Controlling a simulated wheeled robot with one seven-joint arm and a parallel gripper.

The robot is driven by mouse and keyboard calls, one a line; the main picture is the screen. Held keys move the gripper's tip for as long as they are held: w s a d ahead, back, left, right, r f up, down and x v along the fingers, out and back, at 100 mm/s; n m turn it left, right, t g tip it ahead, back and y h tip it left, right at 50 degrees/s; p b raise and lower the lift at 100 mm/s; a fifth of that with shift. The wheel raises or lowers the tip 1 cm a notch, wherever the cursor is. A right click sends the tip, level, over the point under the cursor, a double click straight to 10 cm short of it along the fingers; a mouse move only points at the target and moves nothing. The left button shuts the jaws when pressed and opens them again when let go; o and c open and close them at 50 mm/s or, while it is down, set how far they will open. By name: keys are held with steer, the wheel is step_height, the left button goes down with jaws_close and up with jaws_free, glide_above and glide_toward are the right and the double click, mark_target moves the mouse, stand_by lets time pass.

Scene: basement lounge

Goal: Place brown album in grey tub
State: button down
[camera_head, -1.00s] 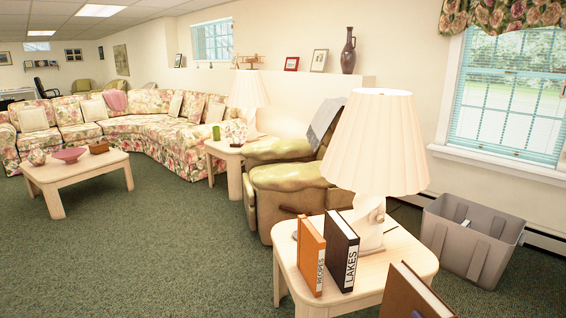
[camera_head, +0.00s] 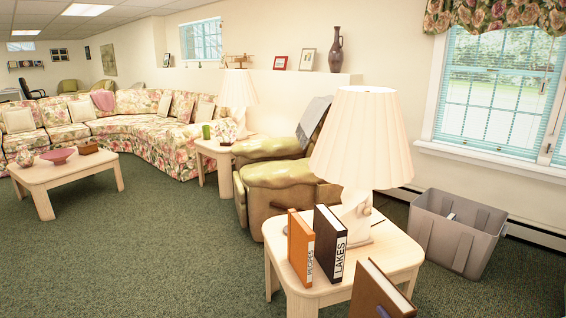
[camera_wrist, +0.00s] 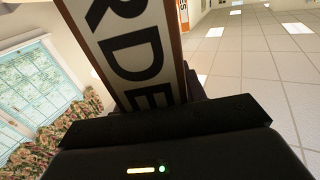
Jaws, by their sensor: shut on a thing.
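The brown album (camera_head: 378,292) is at the bottom of the head view, in front of the near side table, tilted and cut off by the frame edge. In the wrist view its spine label (camera_wrist: 130,50) shows the letters "RDE". My gripper (camera_wrist: 165,120) is shut on the album; its fingertips are mostly hidden. The grey tub (camera_head: 452,240) stands on the floor right of the side table, by the wall under the window. It is open at the top, with a small pale item inside. The album is left of the tub and apart from it.
The side table (camera_head: 318,288) holds an orange "RECIPES" book (camera_head: 300,247), a dark "LAKES" book (camera_head: 330,243) and a lamp (camera_head: 362,150). A recliner (camera_head: 285,185) stands behind it. Green carpet (camera_head: 510,285) is clear right of the tub.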

steer(key=w+a+f, duration=0.1)
steer(key=a+f, duration=0.2)
steer(key=a, duration=0.4)
steer(key=w+a+f, duration=0.1)
steer(key=a+f, duration=0.3)
steer(key=a, duration=0.3)
steer(key=s+r+m+h+p, duration=0.2)
steer(key=r+p, duration=0.5)
steer(key=p, duration=0.7)
steer(key=s+r+m+t+h+p, duration=0.1)
steer(key=s+r+h+p, duration=0.2)
steer(key=p, duration=1.1)
step_height(320, 180, up, 4)
steer(key=shift+s+d+r+m+h, duration=0.1)
steer(key=shift+s+d+m+h, duration=0.25)
steer(key=shift+s, duration=0.6)
steer(key=shift+a, duration=0.15)
